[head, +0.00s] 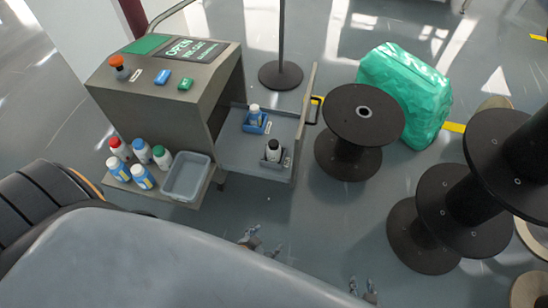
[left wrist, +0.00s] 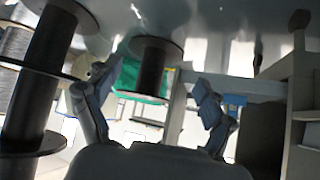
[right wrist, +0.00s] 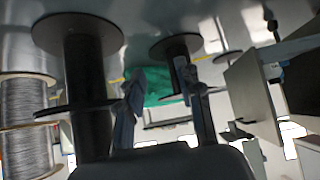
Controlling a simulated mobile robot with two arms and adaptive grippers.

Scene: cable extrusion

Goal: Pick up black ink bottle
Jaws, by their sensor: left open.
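A bottle with a black top and a pale lower part (head: 273,147), which looks like the black ink bottle, stands upright in a small dark holder in the open drawer (head: 230,155) of the grey machine. My left gripper (head: 250,242) is open and empty, below and to the left of that bottle in the head view, clear of the drawer. Its two fingers also show spread in the left wrist view (left wrist: 155,88). My right gripper (head: 363,288) is further right and lower, with fingers apart and nothing between them in the right wrist view (right wrist: 162,88). The bottle is not clear in either wrist view.
A blue-and-white bottle (head: 255,112) stands in a blue holder in the drawer. Several bottles and a grey bin (head: 187,176) sit on the machine's side shelf. Black spools (head: 362,115) and a green wrapped bundle (head: 405,88) stand to the right. Floor between drawer and spools is clear.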

